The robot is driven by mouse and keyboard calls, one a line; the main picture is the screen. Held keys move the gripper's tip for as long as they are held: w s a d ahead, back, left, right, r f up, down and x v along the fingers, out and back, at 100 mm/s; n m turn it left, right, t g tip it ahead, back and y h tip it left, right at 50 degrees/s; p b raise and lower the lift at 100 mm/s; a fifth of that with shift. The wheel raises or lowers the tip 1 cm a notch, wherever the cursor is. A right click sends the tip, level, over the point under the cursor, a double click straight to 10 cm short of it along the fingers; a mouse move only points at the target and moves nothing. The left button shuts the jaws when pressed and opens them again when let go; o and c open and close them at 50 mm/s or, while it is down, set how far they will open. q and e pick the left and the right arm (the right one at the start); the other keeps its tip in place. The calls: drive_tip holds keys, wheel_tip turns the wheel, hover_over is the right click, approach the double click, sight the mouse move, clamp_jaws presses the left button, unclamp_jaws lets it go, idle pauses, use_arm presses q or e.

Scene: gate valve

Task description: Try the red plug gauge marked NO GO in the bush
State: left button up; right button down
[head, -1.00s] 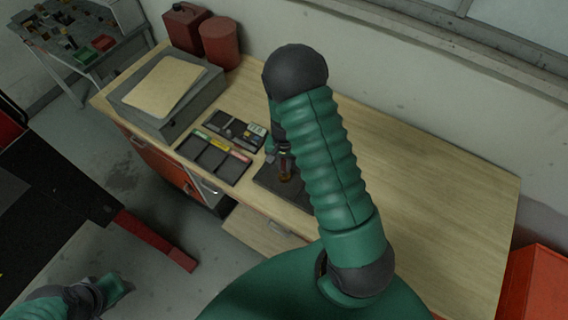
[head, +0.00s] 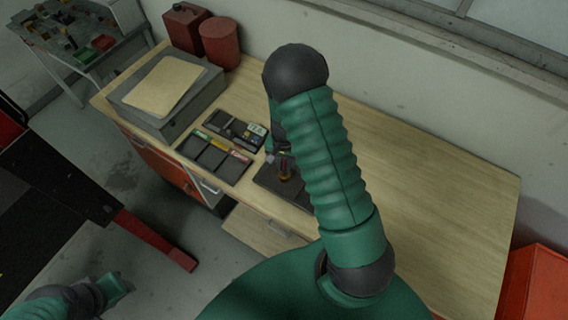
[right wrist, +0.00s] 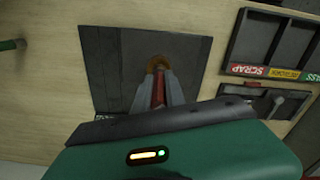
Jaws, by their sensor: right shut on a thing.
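The bush (head: 285,169) is a small brown-orange ring on a dark plate (head: 268,180) on the bench. The bush (right wrist: 158,62) and plate (right wrist: 105,65) also show in the right wrist view. My right gripper (right wrist: 158,88) is shut on the red plug gauge (right wrist: 159,92), which shows as a red strip between the fingers, pointing at the bush. I cannot tell whether its tip is inside the bush, and no marking is readable. In the head view my right forearm hides most of this gripper (head: 271,156). My left gripper (head: 118,287) is low at the left, away from the bench.
A black tray with coloured labels (head: 213,157), reading SCRAP among others in the wrist view (right wrist: 265,71), lies left of the plate. Behind it is a dark gauge holder (head: 235,130). A grey box (head: 190,105) and red cans (head: 220,42) stand further left. The bench's right side is clear.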

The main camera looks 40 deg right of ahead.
drive_tip(key=shift+r, duration=0.2)
drive_tip(key=shift+r+p, duration=2.5)
drive_tip(key=shift+r, duration=0.5)
drive_tip(key=shift+f, duration=0.15)
